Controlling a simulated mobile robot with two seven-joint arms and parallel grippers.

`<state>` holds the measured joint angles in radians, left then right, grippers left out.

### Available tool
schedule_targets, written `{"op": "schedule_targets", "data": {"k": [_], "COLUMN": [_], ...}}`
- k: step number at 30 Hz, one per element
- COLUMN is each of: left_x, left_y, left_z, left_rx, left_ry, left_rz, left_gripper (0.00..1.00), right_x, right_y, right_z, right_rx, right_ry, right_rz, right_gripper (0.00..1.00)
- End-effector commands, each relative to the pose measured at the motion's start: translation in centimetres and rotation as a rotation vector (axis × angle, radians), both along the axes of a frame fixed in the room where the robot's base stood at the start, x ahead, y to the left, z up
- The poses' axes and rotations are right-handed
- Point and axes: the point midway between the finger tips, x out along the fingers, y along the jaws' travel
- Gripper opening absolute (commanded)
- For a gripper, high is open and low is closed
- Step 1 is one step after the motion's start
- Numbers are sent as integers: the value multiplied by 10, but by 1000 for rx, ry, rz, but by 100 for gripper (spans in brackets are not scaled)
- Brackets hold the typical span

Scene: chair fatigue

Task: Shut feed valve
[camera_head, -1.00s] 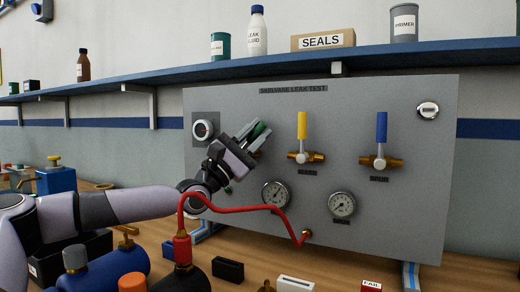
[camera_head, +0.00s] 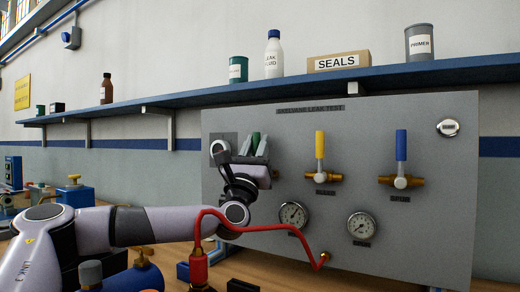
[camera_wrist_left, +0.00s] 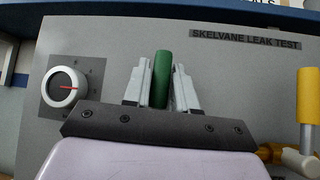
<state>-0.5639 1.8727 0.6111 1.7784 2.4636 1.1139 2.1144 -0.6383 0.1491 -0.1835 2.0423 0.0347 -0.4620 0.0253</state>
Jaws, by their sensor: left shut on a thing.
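The grey test panel (camera_head: 340,115) carries a row of valves with coloured handles. The green handle (camera_wrist_left: 162,82) stands about upright at the left of this row, and its valve body is hidden behind my gripper. My left gripper (camera_head: 255,146) is shut on the green handle, with one finger on each side of it; the grip also shows in the left wrist view. The yellow handle (camera_head: 320,143) and the blue handle (camera_head: 401,146) stand upright on their brass valves. I cannot read which label belongs to the green handle's valve.
A dial knob (camera_wrist_left: 65,87) sits just left of my fingers. Two gauges (camera_head: 293,215) (camera_head: 361,225) are below the valves. A red hose (camera_head: 265,228) arches beside my wrist to a port. A blue shelf (camera_head: 350,86) with bottles and a SEALS box hangs above.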

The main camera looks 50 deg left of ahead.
Motion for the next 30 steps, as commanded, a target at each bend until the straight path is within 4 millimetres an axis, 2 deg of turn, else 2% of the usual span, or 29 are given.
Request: {"op": "schedule_targets", "data": {"k": [17,18,19,20,30], "left_x": [-1,-1,-1,-1,-1], "left_y": [2,2,2,2,2], "left_z": [2,2,2,2,5], "left_rx": [-32,-32,-32,-32,-29], "left_ry": [-14,-14,-14,-14,-13], "left_rz": [1,1,1,1,1], "left_gripper": [0,36,46,48,48], "right_x": [-1,-1,-1,0,1], "right_y": [0,0,0,0,0], "right_z": [-1,-1,-1,-1,1], "right_rx": [0,0,0,0,-2], "right_ry": [2,2,2,2,-3], "right_rz": [0,0,0,0,2], "right_gripper": [61,61,61,61,61]}}
